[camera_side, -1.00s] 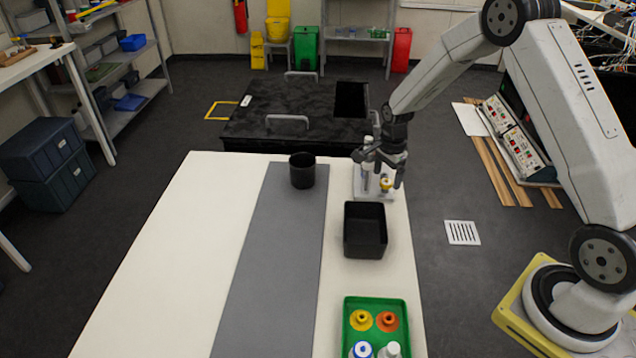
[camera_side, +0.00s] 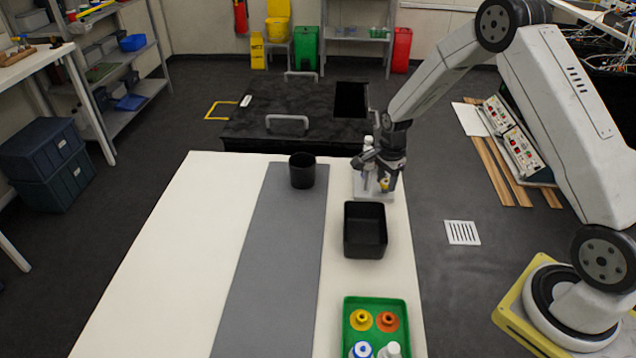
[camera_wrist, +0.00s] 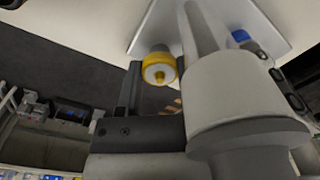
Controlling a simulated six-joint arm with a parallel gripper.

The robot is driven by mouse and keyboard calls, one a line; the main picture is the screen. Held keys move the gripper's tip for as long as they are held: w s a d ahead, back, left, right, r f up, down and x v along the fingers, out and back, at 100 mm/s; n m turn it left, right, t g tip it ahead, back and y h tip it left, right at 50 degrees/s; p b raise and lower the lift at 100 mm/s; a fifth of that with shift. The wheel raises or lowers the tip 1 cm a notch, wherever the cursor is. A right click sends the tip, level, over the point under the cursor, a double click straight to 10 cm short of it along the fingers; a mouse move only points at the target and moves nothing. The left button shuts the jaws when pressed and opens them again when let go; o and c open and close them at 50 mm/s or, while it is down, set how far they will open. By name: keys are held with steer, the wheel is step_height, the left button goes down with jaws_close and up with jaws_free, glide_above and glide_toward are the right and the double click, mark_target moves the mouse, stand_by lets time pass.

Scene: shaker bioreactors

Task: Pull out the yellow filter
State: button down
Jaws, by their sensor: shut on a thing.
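The yellow filter (camera_side: 384,185) is at the white shaker plate (camera_side: 374,194) near the table's far right corner. In the wrist view the yellow filter (camera_wrist: 158,66) shows its round end with a pale centre, at the tips of my dark jaws. My gripper (camera_side: 382,180) points down over the plate and is shut on the yellow filter. The far jaw is partly hidden in the wrist view by the grey wrist part. I cannot tell whether the filter is still seated. A clear vessel (camera_side: 367,147) stands upright just left of my gripper.
A black bin (camera_side: 347,243) stands in front of the plate, and a black cup (camera_side: 302,170) is to its left. A green tray (camera_side: 376,302) at the front holds another yellow piece, an orange piece and capped bottles. The table's left side is clear.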

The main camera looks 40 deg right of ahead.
mark_target(387, 182)
steer(key=shift+r, duration=1.3)
stand_by(0.9)
steer(key=shift+r, duration=1.4)
